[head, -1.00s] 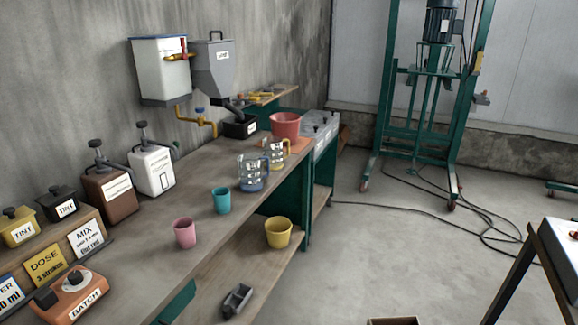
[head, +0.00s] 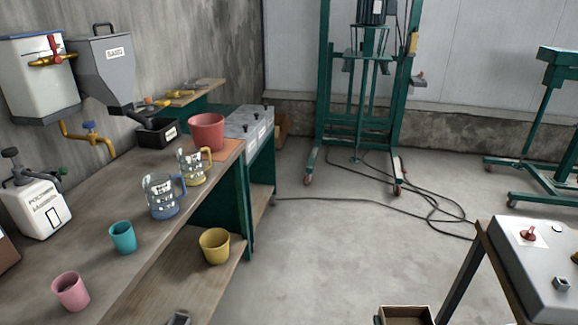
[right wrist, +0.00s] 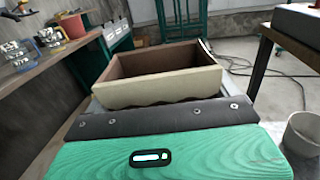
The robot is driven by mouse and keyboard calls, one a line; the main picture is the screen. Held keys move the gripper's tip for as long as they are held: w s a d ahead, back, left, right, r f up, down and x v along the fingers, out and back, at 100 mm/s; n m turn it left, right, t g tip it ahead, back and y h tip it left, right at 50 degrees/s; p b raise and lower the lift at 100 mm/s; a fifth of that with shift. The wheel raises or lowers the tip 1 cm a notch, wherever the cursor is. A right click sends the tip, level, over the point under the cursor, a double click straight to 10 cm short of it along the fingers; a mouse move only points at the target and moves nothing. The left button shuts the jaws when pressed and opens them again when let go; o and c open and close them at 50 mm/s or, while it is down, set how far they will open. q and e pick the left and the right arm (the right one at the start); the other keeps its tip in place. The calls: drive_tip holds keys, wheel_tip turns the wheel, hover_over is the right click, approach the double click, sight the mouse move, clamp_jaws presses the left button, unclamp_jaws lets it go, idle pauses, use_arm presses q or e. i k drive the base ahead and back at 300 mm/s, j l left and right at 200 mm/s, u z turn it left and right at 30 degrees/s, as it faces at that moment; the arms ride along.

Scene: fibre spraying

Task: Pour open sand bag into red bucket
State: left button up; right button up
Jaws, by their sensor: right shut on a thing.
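The red bucket (head: 207,132) stands upright on an orange mat at the far end of the workbench. In the right wrist view, an open-topped, cream-walled, boxy thing with a brown inside (right wrist: 150,88), which I take for the open sand bag, lies directly ahead. It also shows at the bottom edge of the head view (head: 405,316). My right gripper (right wrist: 155,117) appears as a dark strip with screws and a green part behind it, shut against the bag's near side. The bag is well apart from the bucket. My left gripper is not seen.
Two measuring jugs (head: 162,196) (head: 194,166), a teal cup (head: 122,237) and a pink cup (head: 70,291) stand on the workbench. A yellow bucket (head: 214,245) is on the lower shelf. Cables (head: 350,202) cross the open floor.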

sight(207, 129)
drive_tip(key=i+z, duration=0.35)
drive_tip(key=i, duration=0.5)
drive_tip(key=i+u, duration=0.1)
drive_tip(key=i, duration=0.35)
drive_tip(key=i+l+u, duration=0.1)
drive_tip(key=i, duration=0.3)
drive_tip(key=i+l+u, duration=0.1)
drive_tip(key=i+u, duration=0.35)
drive_tip(key=i+l+u, duration=0.25)
drive_tip(key=u, duration=0.15)
drive_tip(key=i+l+u, duration=0.6)
drive_tip(key=l+u, duration=0.3)
drive_tip(key=i+l+u, duration=0.2)
drive_tip(key=l+u, duration=0.2)
